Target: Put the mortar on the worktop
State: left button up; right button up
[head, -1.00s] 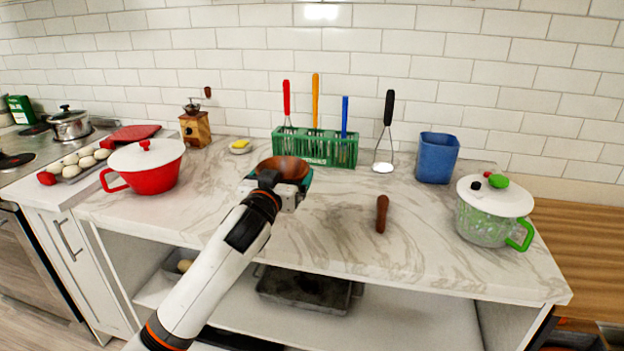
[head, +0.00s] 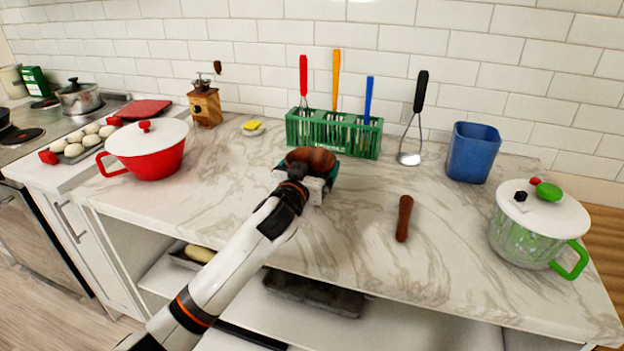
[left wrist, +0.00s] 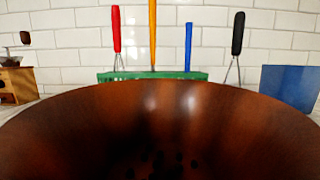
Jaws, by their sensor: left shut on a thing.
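The mortar (head: 311,158) is a reddish-brown wooden bowl at the middle of the marble worktop (head: 350,232), in front of the green rack. My left gripper (head: 308,178) is shut on the mortar from the near side. The mortar's wide rim and inner wall (left wrist: 165,125) fill the lower left wrist view, with dark specks at the bottom. I cannot tell whether its base touches the worktop, because my gripper hides it. A brown wooden pestle (head: 404,218) lies on the worktop to the right. My right gripper is out of view.
The green rack (head: 334,134) with several utensils stands close behind. A red pot (head: 146,155) is left, a glass pot (head: 520,238) right. Open worktop lies between the mortar and pestle.

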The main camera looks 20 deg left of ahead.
aim_at(317, 168)
pick_arm(q)
jog(key=shift+f, duration=1.8)
jog(key=shift+f, duration=0.15)
jog(key=o, duration=0.8)
jog(key=shift+o, duration=0.2)
jog(key=shift+s, duration=0.3)
jog(key=s+b, duration=0.1)
jog(key=s, duration=1)
jog(key=shift+s+a, duration=0.15)
jog(key=shift+s, duration=0.05)
